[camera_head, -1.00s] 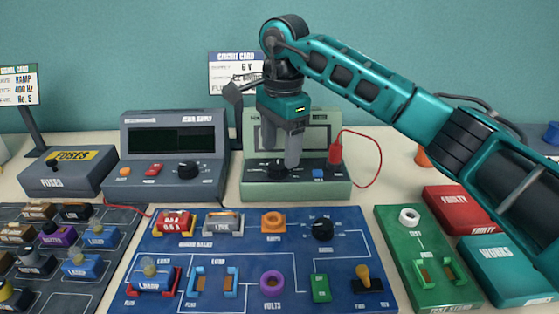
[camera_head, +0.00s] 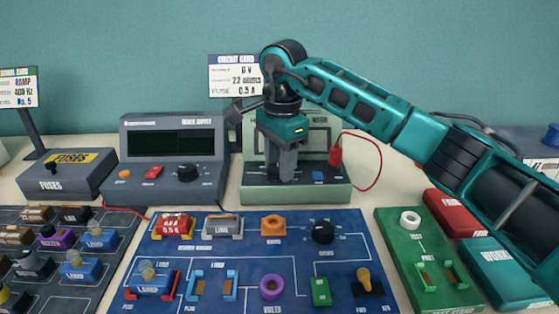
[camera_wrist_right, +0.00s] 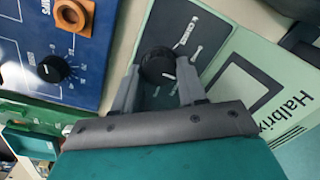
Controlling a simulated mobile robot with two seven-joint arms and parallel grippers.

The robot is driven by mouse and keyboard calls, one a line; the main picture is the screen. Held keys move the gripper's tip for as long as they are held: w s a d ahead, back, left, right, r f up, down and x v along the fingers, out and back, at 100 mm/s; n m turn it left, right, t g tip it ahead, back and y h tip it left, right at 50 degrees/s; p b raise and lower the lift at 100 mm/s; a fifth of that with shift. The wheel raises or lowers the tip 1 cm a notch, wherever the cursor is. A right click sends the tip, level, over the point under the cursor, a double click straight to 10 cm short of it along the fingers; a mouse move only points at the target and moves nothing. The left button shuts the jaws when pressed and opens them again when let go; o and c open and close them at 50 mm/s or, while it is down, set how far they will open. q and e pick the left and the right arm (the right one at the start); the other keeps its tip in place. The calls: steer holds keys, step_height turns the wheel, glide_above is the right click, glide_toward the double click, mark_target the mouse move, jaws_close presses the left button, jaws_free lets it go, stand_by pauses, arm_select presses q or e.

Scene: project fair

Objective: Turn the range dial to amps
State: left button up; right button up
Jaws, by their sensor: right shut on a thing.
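The green meter (camera_head: 330,190) stands at the back of the table. Its black range dial (camera_wrist_right: 157,63) shows in the right wrist view, with a white pointer mark and printed marks around it on a dark panel. My right gripper (camera_head: 281,172) reaches down to the meter's front and is shut on the dial. In the right wrist view its two grey fingers (camera_wrist_right: 157,78) lie on either side of the dial. In the head view the fingers hide most of the dial, and I cannot read its setting. My left gripper is not in view.
A grey power supply (camera_head: 172,158) stands left of the meter. The blue circuit board (camera_head: 255,250) lies in front, with another black dial (camera_head: 323,232). A red probe (camera_head: 336,152) with a cable is at the meter's right. The green test stand (camera_head: 418,250) is further right.

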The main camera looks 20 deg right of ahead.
steer(key=shift+c, duration=1.4)
